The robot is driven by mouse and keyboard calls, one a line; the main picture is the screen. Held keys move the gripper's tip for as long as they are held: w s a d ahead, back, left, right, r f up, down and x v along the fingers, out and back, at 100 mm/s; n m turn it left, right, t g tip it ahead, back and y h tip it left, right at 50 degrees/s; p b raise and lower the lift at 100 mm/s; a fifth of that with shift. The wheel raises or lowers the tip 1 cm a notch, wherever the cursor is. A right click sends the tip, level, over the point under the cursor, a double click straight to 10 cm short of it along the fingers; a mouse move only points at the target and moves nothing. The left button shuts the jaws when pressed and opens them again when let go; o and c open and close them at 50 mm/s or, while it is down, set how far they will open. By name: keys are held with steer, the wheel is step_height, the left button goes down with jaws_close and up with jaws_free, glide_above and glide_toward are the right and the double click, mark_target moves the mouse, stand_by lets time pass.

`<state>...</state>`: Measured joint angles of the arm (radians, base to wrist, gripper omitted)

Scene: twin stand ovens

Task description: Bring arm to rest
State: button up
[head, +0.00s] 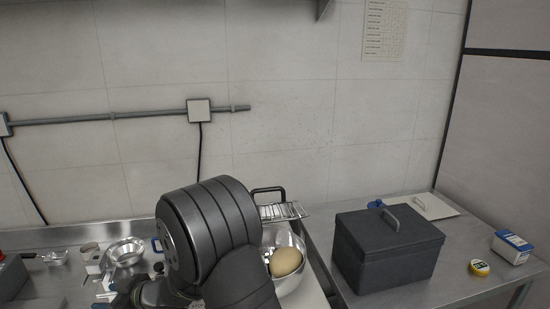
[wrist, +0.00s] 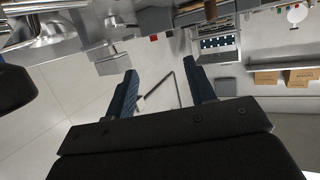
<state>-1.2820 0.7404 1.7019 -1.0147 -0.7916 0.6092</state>
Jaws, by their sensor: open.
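My gripper (wrist: 160,85) shows in the wrist view with its two blue-grey fingers spread apart and nothing between them. Beyond the fingers are the pale tiled floor and parts of the room. In the head view my dark arm covers the middle of the counter, and I cannot make out the fingers there.
A dark grey lidded box (head: 388,250) stands on the right steel table (head: 440,285), near a yellow round item (head: 479,267) and a blue-white carton (head: 511,247). A metal bowl (head: 126,251) sits left.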

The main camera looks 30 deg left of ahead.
steer(key=shift+s+a+r, duration=0.3)
steer(key=shift+a+r, duration=0.05)
steer(key=shift+a, duration=0.4)
steer(key=shift+s+a+r, duration=0.3)
steer(key=shift+s+a, duration=0.05)
steer(key=shift+a, duration=0.35)
steer(key=shift+s+a+r, duration=0.3)
steer(key=shift+a+r, duration=0.05)
steer(key=shift+a, duration=0.4)
